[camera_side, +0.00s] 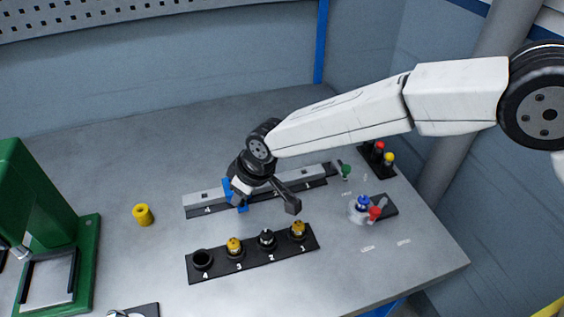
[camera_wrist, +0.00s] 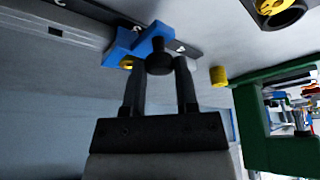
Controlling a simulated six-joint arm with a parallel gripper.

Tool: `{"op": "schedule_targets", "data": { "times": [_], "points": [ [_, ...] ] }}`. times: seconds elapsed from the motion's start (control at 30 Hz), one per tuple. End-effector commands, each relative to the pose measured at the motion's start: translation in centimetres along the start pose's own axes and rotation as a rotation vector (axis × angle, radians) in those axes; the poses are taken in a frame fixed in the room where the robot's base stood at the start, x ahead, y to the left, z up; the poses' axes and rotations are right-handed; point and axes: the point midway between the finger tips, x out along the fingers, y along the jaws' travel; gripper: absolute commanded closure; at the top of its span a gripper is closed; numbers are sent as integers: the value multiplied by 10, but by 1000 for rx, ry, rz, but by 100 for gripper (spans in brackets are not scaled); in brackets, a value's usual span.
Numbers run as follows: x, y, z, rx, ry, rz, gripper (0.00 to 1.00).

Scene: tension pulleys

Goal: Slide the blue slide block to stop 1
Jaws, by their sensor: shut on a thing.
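The blue slide block (camera_side: 229,189) sits on the long grey rail (camera_side: 200,197), near its left end in the side view, just right of the mark 4. Mark 1 is toward the rail's right end. In the wrist view the blue block (camera_wrist: 124,50) has a round black knob (camera_wrist: 158,58) in front of it. The two fingers of my gripper (camera_wrist: 161,72) lie on either side of this knob and are shut on it. In the side view my gripper (camera_side: 240,186) partly hides the block and the rail's middle.
A black holder (camera_side: 254,267) with several numbered posts stands in front of the rail. A yellow cylinder (camera_side: 143,214) stands left of it. A green press (camera_side: 40,220) is at far left. Red, green and yellow knobbed parts (camera_side: 379,155) are beyond the rail's right end.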

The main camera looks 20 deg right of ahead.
Motion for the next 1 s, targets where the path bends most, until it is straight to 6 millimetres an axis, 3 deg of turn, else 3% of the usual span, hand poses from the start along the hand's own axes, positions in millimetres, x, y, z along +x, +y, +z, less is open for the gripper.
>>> {"op": "schedule_targets", "data": {
  "times": [0.7, 1.0],
  "points": [
    [-37, 98, 92, 4, -5, -1, 100],
    [-45, 118, 111, 0, -4, -2, 100]
  ]
}}
